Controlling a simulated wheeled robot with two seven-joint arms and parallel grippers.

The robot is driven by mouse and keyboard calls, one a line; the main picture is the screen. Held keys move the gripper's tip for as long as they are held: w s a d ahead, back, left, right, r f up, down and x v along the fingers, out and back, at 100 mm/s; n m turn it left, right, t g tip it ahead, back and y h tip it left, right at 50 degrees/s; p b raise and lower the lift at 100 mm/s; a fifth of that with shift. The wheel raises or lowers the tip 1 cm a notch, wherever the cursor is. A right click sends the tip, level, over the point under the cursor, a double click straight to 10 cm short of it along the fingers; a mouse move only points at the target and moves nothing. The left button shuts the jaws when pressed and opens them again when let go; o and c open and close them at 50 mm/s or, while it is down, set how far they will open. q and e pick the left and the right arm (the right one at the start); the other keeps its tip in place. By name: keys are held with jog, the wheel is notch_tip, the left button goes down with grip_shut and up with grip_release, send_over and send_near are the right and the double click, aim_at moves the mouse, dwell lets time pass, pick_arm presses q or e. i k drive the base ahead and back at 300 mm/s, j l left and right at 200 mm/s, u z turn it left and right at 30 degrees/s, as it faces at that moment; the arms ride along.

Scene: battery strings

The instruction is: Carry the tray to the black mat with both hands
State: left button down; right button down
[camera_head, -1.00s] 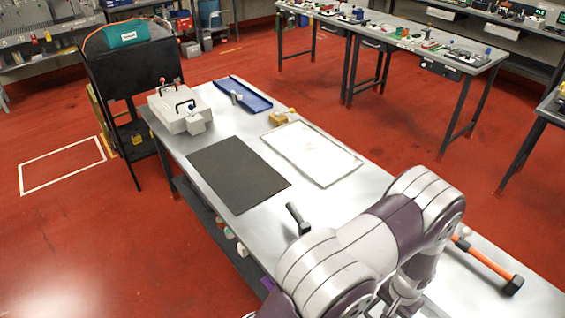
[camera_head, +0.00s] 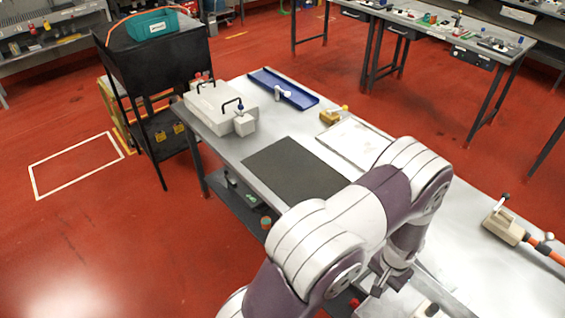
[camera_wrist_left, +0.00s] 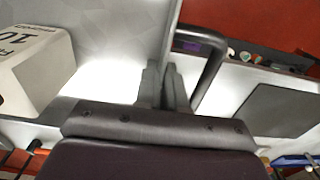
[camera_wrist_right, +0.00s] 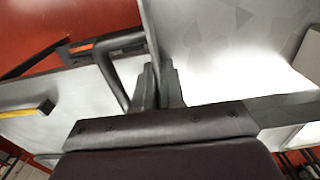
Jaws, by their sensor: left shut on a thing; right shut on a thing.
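The tray is a grey metal tray with dark bar handles. Its inner surface (camera_wrist_left: 120,30) fills the upper left of the left wrist view and the upper right of the right wrist view (camera_wrist_right: 205,35). A white block with black print (camera_wrist_left: 35,70) sits in it. My left gripper (camera_wrist_left: 165,72) is shut on the tray beside one handle (camera_wrist_left: 212,65). My right gripper (camera_wrist_right: 160,72) is shut on it beside the other handle (camera_wrist_right: 115,75). The black mat (camera_head: 293,172) lies flat and bare on the table; my left arm hides its near corner in the head view.
On the table beyond the mat are a pale box with black handles (camera_head: 212,103), a blue tray (camera_head: 285,90), a yellow item (camera_head: 330,117) and a white-topped panel (camera_head: 355,143). A beige device with an orange grip (camera_head: 505,226) is at the right. A black cart (camera_head: 155,65) stands behind.

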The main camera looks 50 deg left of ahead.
aim_at(299, 175)
jog(key=j, duration=2.55)
jog(key=i+j, duration=0.2)
jog(key=j, duration=0.15)
jog(key=i+j, duration=0.15)
jog(key=j, duration=0.15)
jog(key=i+j, duration=0.2)
jog(key=j, duration=0.15)
jog(key=i, duration=0.2)
